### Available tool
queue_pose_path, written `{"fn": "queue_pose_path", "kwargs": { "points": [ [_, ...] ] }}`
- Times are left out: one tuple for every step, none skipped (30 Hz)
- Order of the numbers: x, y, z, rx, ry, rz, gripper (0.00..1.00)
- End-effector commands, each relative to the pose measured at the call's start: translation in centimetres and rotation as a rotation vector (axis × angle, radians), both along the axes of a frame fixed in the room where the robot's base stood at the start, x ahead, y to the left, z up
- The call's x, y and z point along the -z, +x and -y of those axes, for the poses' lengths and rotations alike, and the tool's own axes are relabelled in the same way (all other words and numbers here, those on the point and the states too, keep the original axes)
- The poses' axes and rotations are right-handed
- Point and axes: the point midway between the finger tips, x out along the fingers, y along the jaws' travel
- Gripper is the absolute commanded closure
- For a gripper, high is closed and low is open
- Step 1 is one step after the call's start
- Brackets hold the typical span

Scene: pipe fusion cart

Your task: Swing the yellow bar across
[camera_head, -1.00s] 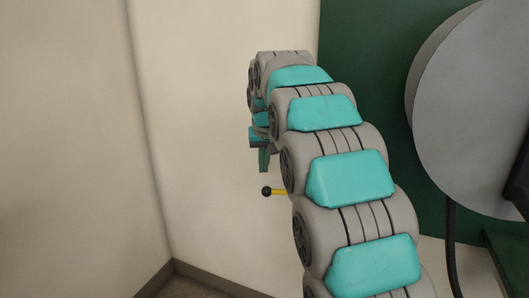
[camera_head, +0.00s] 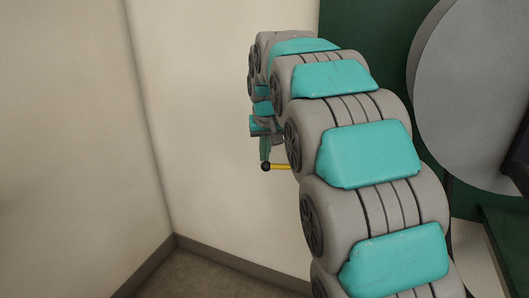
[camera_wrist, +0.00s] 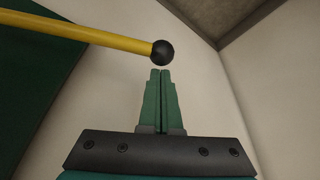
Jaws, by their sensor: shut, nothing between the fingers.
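The yellow bar (camera_wrist: 92,36) with a round black knob (camera_wrist: 163,53) at its end shows in the wrist view, reaching in from the left edge. My gripper (camera_wrist: 160,72) is shut and empty, its green fingers together. The fingertips lie just below the knob in that picture; I cannot tell whether they touch it. In the head view only a short piece of the yellow bar (camera_head: 281,167) and its knob (camera_head: 266,167) show left of my arm. My gripper (camera_head: 264,158) is right at the knob there. The rest of the bar is hidden behind my arm.
A large grey disc (camera_head: 470,90) stands at the right against a dark green panel (camera_head: 375,25). Pale walls (camera_head: 205,130) meet in a corner at the left, with a dark skirting (camera_head: 240,262) along the floor. The space left of the knob is clear up to the wall.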

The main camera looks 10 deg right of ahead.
Motion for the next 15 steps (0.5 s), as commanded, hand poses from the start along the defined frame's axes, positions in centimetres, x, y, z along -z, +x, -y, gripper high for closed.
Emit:
{"fn": "queue_pose_path", "kwargs": {
  "points": [
    [0.0,-0.1,0.0,0.000,0.000,0.000,1.00],
    [0.0,-0.2,-0.1,0.000,0.000,0.000,1.00],
    [0.0,-0.4,-0.2,0.000,0.000,0.000,1.00],
    [0.0,-0.6,-0.2,0.000,0.000,0.000,1.00],
    [0.1,-0.9,-0.3,-0.001,0.000,-0.001,1.00],
    [0.1,-1.3,-0.4,-0.001,0.000,-0.002,1.00],
    [0.2,-1.6,-0.5,-0.001,0.000,-0.002,1.00],
    [0.2,-2.0,-0.7,-0.001,0.000,-0.002,1.00],
    [0.1,-2.6,-0.8,-0.001,0.000,0.000,1.00],
    [0.0,-3.0,-0.9,-0.001,0.000,0.001,1.00],
    [0.0,-3.5,-1.0,-0.001,-0.001,0.002,1.00],
    [0.0,-4.1,-1.1,0.000,0.000,0.002,1.00],
    [0.1,-4.5,-1.2,0.000,0.000,0.001,1.00],
    [0.1,-5.0,-1.3,0.000,0.000,-0.001,1.00],
    [0.1,-5.5,-1.3,0.000,0.000,-0.001,1.00]
  ]
}}
